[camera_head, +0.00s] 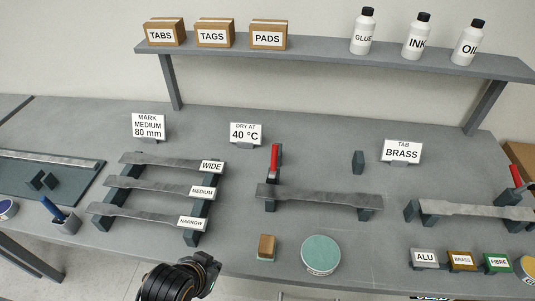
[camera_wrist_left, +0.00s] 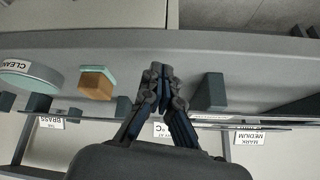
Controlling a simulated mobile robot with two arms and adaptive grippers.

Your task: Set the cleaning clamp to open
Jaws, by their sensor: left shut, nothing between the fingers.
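The clamp with a red handle (camera_head: 274,160) stands at the left end of the middle specimen's support, behind the round green pad. Its handle points up. A grey metal specimen (camera_head: 320,198) lies across the two dark supports there. The round green pad (camera_head: 320,254) lies in front; in the left wrist view the pad (camera_wrist_left: 32,80) bears a CLEAN label. My left gripper (camera_head: 208,267) is at the bottom of the head view, in front of the specimen rack and well apart from the clamp. It is shut and empty; its fingertips (camera_wrist_left: 158,76) also show in the wrist view. My right gripper is not in view.
A wood-and-green block (camera_head: 266,248) stands left of the pad. A rack with WIDE (camera_head: 212,167), MEDIUM and NARROW specimens is at left. Another red-handled clamp (camera_head: 516,178) is at far right. A shelf (camera_head: 330,58) with boxes and bottles runs along the back.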

